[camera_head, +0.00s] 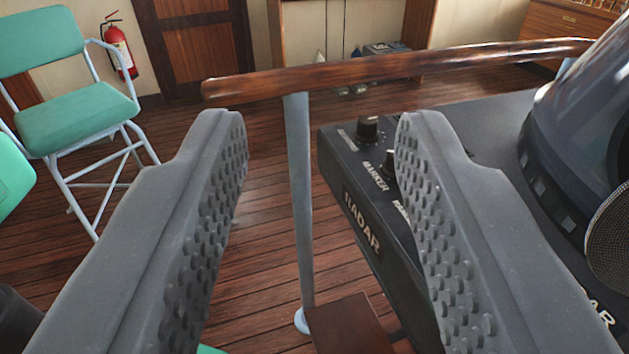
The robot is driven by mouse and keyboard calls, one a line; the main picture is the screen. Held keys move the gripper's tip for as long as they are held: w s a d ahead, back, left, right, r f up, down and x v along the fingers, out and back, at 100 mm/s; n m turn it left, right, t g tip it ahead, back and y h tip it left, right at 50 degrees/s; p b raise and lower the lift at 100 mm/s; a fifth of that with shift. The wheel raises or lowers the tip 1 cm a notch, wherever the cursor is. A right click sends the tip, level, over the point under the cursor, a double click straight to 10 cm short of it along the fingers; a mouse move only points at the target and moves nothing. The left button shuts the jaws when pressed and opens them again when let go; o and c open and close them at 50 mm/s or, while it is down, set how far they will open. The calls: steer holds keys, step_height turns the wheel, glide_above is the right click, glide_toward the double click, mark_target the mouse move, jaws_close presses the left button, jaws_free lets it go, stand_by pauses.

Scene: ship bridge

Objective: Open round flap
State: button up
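My gripper (322,130) is open and empty, its two grey studded fingers wide apart in the foreground. Between and beyond the fingers stand a wooden handrail (400,68) and its pale grey post (301,200). The right finger covers part of a black radar console (350,195) marked "RADAR" and "MARKER". No round flap can be made out in this view.
Black knobs (368,130) stick up from the console, and a dark rounded housing (575,130) rises at the right. A green chair (70,125) stands at the left, with a fire extinguisher (120,50) behind it. The plank floor (260,255) between is mostly clear.

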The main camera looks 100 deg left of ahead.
steer(key=shift+a, duration=0.15)
jaws_close()
